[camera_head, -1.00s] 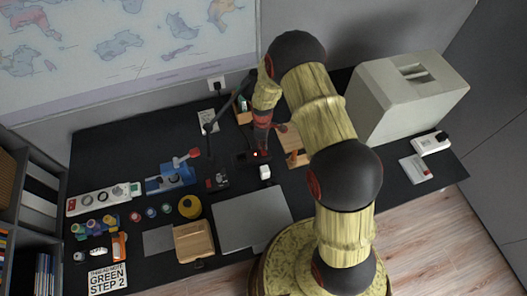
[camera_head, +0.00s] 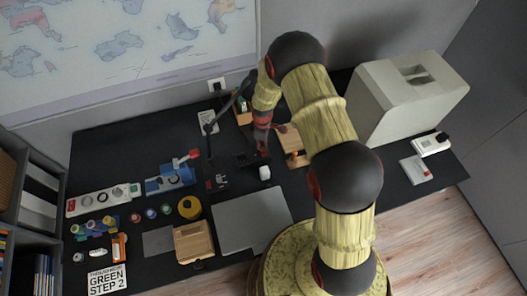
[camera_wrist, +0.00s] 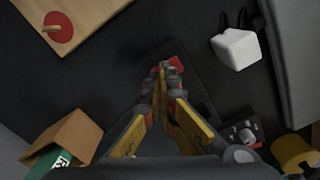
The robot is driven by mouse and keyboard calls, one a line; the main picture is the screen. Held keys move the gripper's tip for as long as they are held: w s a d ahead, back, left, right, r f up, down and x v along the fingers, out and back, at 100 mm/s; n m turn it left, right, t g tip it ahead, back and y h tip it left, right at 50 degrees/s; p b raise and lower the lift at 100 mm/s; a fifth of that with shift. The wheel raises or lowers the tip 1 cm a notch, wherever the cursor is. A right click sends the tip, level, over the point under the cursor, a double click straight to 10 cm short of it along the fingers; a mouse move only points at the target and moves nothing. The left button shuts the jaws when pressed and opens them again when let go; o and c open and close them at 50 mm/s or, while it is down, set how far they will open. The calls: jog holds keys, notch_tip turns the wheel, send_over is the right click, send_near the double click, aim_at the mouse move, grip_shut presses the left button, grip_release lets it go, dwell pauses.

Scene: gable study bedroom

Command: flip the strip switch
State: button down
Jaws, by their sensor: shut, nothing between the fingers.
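The power strip (camera_head: 243,159) is a dark bar lying on the black desk, below my gripper. In the wrist view the strip (camera_wrist: 201,101) runs diagonally under the fingers, and a small red part (camera_wrist: 176,62) shows just beyond the fingertips. This is likely its switch, mostly hidden by the fingers. My gripper (camera_head: 262,150) points down at the strip, shut and empty. In the wrist view its closed fingertips (camera_wrist: 167,70) are over or against the switch end; contact cannot be told. No red glow shows on the strip in the head view.
A white block (camera_wrist: 237,48) lies right of the strip. A wooden stand (camera_head: 294,146) is close on the right, and a grey laptop (camera_head: 252,219) lies in front. An open cardboard box (camera_wrist: 70,137) and a dark dial device (camera_wrist: 240,129) flank the gripper. A large pale case (camera_head: 405,95) stands right.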

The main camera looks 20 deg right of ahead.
jog(key=shift+r+p, duration=1.45)
jog(key=shift+r, duration=1.6)
